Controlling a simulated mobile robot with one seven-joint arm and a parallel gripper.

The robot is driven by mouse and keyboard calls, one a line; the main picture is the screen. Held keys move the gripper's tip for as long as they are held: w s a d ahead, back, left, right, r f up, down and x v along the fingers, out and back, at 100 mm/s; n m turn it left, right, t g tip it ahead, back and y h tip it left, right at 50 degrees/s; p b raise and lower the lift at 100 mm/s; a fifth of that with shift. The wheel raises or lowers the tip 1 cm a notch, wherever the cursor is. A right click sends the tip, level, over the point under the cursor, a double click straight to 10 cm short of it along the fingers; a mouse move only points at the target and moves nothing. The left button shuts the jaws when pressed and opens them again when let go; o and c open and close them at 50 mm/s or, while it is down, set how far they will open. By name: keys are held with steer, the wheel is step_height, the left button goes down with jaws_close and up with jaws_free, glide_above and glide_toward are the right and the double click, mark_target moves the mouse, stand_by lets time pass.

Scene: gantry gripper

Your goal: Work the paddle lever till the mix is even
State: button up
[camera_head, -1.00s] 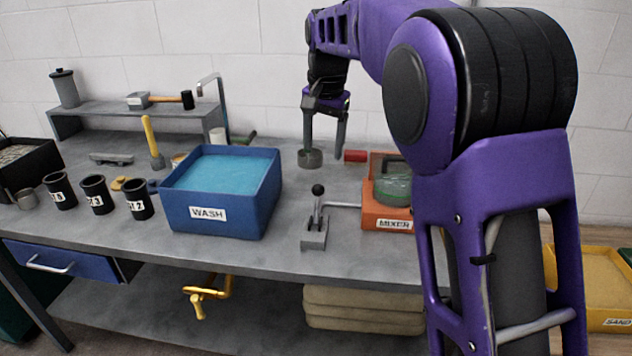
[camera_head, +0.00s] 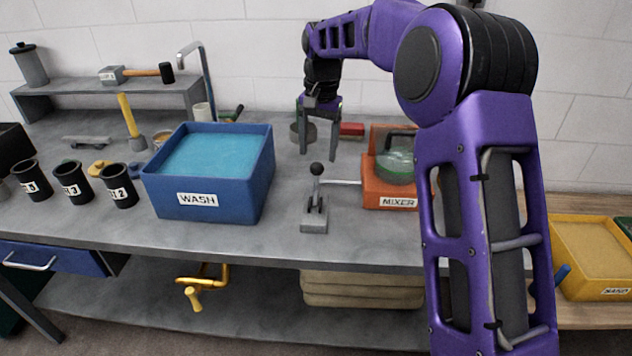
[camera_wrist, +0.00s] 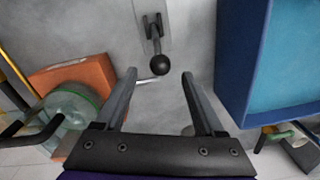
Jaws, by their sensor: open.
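The paddle lever (camera_head: 316,190) stands on a small grey base on the bench, with a black ball knob on top. A rod links it to the orange mixer (camera_head: 392,188), which holds a clear bowl with a green rim. In the head view my gripper (camera_head: 318,156) hangs just behind and above the lever, fingers pointing down. In the wrist view my gripper (camera_wrist: 161,78) is open and empty. The black knob of the lever (camera_wrist: 160,64) shows just beyond and between the fingertips, not gripped. The mixer (camera_wrist: 78,88) is at the left there. The mix inside the bowl is not clear.
The blue wash tub (camera_head: 224,202) stands left of the lever. Black numbered cups (camera_head: 119,190) stand further left. Bare bench lies in front of the lever.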

mark_target(316, 178)
steer(key=f, duration=0.6)
steer(key=f+b, duration=0.1)
steer(key=f, duration=0.2)
steer(key=shift+w+a+f, duration=0.1)
steer(key=shift+a, duration=0.15)
jaws_close()
stand_by(1.0)
